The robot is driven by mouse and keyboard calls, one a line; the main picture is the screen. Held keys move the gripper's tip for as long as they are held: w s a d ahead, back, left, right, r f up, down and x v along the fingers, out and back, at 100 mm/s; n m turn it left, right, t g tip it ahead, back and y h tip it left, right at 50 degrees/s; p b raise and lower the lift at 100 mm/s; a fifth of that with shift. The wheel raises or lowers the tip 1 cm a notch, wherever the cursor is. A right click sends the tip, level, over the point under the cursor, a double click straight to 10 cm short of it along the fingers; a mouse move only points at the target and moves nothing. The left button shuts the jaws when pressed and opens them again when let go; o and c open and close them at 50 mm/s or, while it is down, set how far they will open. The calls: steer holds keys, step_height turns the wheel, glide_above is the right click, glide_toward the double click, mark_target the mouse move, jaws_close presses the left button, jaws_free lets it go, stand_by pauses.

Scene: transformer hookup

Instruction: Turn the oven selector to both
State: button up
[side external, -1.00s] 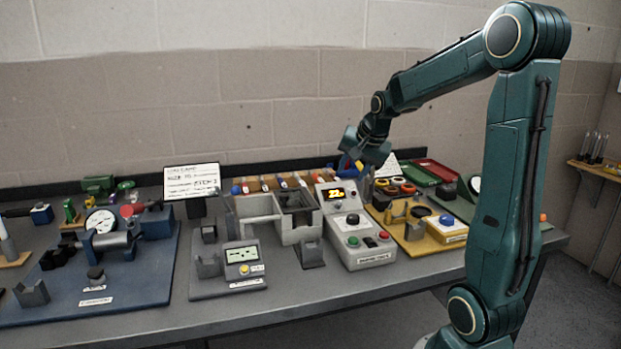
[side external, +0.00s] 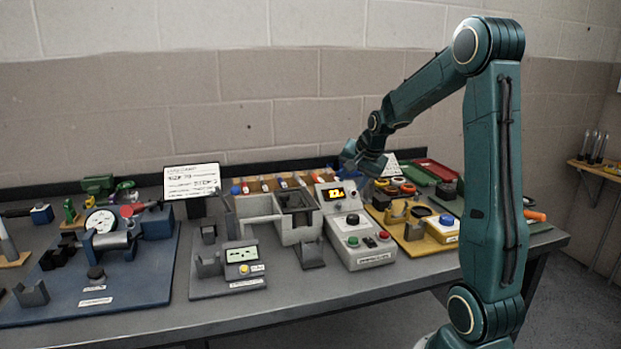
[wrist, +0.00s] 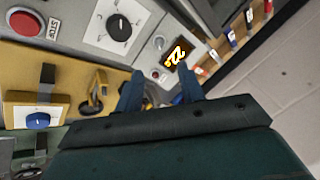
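The oven control box (side external: 364,243) is a light grey sloped box with a lit display (side external: 338,194), a black knob with a white mark (side external: 352,219), and green and red buttons below. In the wrist view, the black knob (wrist: 119,28) lies ahead and left of my gripper, with its white mark showing; its position labels are too small to read. My gripper (wrist: 160,86) has its two blue fingers spread apart with nothing between them. In the side view, it hangs above and behind the box, clear of the knob.
A yellow fixture (side external: 446,228) with a blue button stands right of the box. A grey open-topped block (side external: 297,229) stands to its left. The wall is close behind the bench.

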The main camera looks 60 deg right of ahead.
mark_target(339, 205)
steer(key=shift+x, duration=4.65)
jaws_close()
